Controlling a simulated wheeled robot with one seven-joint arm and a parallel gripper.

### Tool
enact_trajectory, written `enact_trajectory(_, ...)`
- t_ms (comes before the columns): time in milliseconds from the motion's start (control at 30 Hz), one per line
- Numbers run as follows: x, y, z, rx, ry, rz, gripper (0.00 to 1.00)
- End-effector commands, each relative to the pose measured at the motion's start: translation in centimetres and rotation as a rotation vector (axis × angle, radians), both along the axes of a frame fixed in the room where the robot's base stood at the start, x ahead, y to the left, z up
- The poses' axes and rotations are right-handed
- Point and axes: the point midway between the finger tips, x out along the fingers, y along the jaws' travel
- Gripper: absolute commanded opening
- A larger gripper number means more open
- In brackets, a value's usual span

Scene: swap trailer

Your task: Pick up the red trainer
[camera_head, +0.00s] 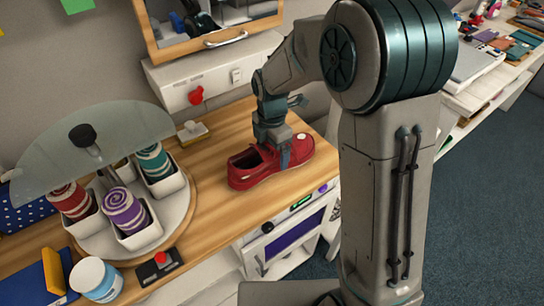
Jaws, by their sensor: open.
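The red trainer (250,176) sits on the wooden worktop, its opening to the left and its rounded end to the right. My gripper (275,158) is lowered over the shoe from above, with one finger in front of its near side. The other finger is mostly hidden by the gripper body and the shoe, and whether the fingers touch the shoe cannot be told. The jaws are open, and the shoe rests on the worktop.
A round carousel (97,240) with colourful rolls and a translucent cover stands at the left. A white jar (97,280) and a red-buttoned box (160,268) lie near the front edge. A wall cabinet (205,45) hangs behind. Bare worktop (205,210) lies left of the shoe.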

Motion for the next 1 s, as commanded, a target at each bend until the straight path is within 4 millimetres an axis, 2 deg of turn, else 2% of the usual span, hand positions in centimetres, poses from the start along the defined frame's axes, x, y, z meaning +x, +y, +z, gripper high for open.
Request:
enact_trajectory(200,0.0,0.0,-0.1,0.001,-0.001,0.000,0.90)
enact_trajectory(233,0.0,0.0,-0.1,0.001,-0.001,0.000,0.88)
enact_trajectory(400,0.0,0.0,-0.1,0.001,-0.001,0.000,0.40)
enact_trajectory(433,0.0,0.0,-0.1,0.001,-0.001,0.000,0.34)
enact_trajectory(767,0.0,0.0,0.2,0.001,-0.002,0.000,0.33)
enact_trajectory(867,0.1,0.0,0.9,0.002,-0.002,0.000,0.33)
enact_trajectory(1000,0.1,0.0,2.9,0.003,-0.006,0.000,0.33)
